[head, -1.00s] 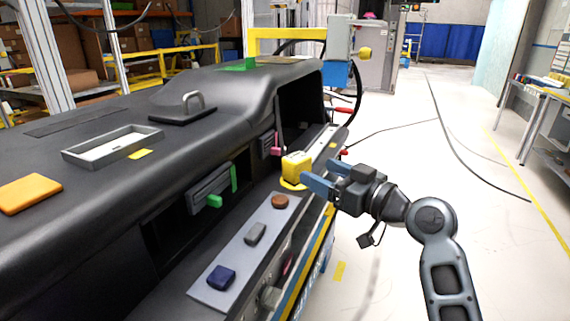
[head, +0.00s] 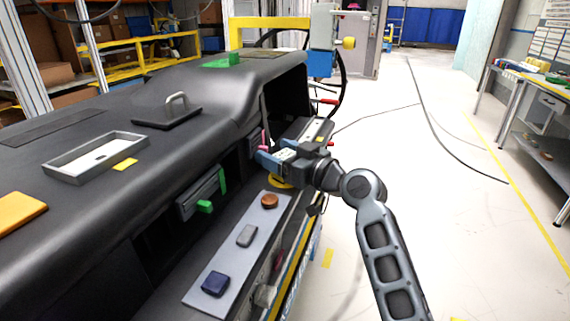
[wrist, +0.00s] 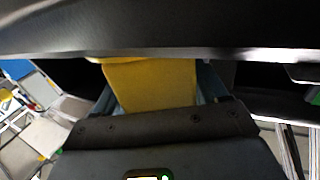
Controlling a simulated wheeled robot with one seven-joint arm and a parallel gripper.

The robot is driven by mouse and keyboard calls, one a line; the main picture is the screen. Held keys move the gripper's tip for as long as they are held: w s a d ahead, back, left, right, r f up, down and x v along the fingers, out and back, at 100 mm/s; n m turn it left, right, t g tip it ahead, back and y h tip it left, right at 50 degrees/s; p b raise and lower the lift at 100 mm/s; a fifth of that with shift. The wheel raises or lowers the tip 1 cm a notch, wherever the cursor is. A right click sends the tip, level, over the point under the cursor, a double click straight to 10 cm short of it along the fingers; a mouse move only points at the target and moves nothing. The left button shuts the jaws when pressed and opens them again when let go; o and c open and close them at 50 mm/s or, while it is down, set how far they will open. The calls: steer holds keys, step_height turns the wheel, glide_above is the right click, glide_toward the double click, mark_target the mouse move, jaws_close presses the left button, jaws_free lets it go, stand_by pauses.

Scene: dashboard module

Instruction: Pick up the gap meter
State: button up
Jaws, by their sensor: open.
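The yellow block, which I take for the gap meter, shows in the wrist view (wrist: 150,84) between my two blue fingers. It fills most of the space between them; whether either finger touches it I cannot tell. In the head view my open gripper (head: 277,156) is at the block's place on the dashboard ledge and hides most of it. A yellow round base (head: 281,183) shows just below the gripper.
A grey strip (head: 228,262) on the ledge carries a brown round piece (head: 269,201), a grey block (head: 246,236) and a dark blue block (head: 215,284). The black dashboard body (head: 225,105) rises close to the gripper. Open floor lies to the right.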

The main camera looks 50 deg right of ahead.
mark_target(279, 152)
steer(key=shift+c, duration=0.3)
steer(key=c, duration=0.8)
steer(key=shift+r, duration=0.2)
steer(key=shift+r, duration=0.25)
step_height(279, 152, up, 3)
steer(key=shift+r, duration=0.2)
steer(key=d+r, duration=0.2)
steer(key=d, duration=0.2)
steer(key=d+r+b, duration=0.1)
steer(key=d+r, duration=0.1)
steer(key=d, duration=0.1)
steer(key=d+r+b, duration=0.1)
steer(key=d+r, duration=0.1)
steer(key=d, duration=0.2)
steer(key=shift+s+d+r, duration=0.25)
steer(key=shift+d+r, duration=0.05)
steer(key=shift+r, duration=0.1)
